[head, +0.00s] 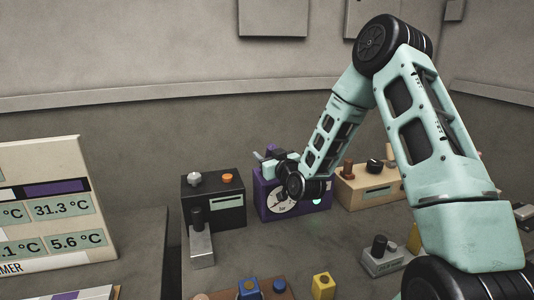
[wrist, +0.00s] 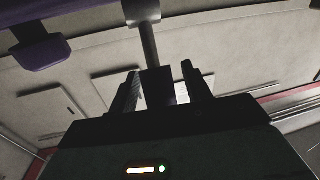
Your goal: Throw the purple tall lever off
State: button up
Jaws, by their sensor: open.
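A purple box (head: 264,203) with a round white dial stands on the bench in the head view. A small purple part (head: 270,149) shows above it, beside my gripper (head: 267,158), and partly hidden by it; I cannot tell for sure that this is the lever. In the wrist view my gripper (wrist: 160,82) has its fingers apart. A grey post (wrist: 149,42) lies in line with the gap; whether it is between the fingers or beyond them is unclear. A purple knob-like piece (wrist: 40,55) is at upper left, apart from the fingers. The lever's base is hidden.
A black box (head: 213,208) with knobs stands left of the purple box, a tan box (head: 370,190) right of it. A grey-plated lever unit (head: 201,247) and other small control units are in front. A display board (head: 45,200) stands at far left.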

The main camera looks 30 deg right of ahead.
jog(key=shift+w, duration=0.15)
grip_shut()
